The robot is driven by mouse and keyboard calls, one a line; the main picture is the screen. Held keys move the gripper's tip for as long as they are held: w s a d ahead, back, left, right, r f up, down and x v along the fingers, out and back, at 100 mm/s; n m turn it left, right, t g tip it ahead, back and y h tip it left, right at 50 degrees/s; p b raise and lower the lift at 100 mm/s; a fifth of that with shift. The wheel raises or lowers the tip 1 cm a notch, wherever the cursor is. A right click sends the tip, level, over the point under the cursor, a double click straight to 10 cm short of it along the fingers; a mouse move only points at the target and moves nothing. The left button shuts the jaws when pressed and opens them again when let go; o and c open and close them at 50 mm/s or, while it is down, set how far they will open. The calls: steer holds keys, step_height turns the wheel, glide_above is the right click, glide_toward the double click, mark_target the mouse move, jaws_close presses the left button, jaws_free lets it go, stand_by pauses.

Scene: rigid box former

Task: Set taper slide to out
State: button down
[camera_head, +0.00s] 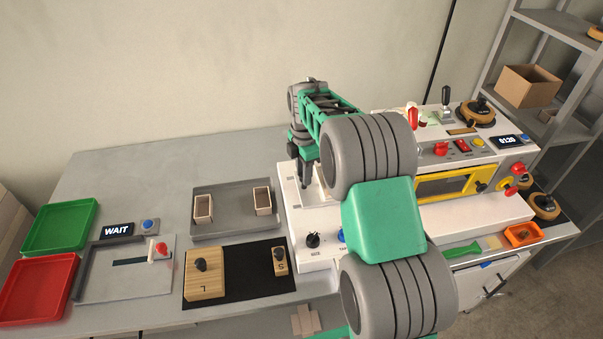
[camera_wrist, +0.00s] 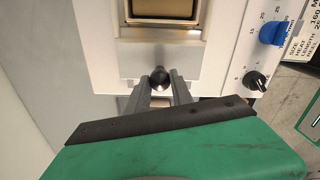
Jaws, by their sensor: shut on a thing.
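My gripper (camera_wrist: 160,88) is shut on a dark round knob (camera_wrist: 159,75) on the white machine (camera_wrist: 97,20), in front of a framed opening (camera_wrist: 164,8) with a tan block inside. I take this knob to be the taper slide's; no label on it is readable. In the head view my gripper (camera_head: 304,183) points down at the left part of the white machine (camera_head: 296,224), and my arm hides much of that machine. The slide's track and end marks cannot be made out.
A black dial (camera_head: 313,240) and a blue knob (camera_wrist: 272,33) sit on the machine front. A grey tray (camera_head: 234,225) with two small boxes and a black mat (camera_head: 235,290) with wooden blocks lie left. Green (camera_head: 60,226) and red (camera_head: 38,289) trays stand at far left.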

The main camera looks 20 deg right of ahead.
stand_by(0.3)
steer(key=c, duration=1.1)
jaws_free()
steer(key=shift+a, duration=0.1)
steer(key=shift+r, duration=0.1)
step_height(320, 180, up, 7)
steer(key=shift+b, duration=0.6)
steer(key=shift+r, duration=0.35)
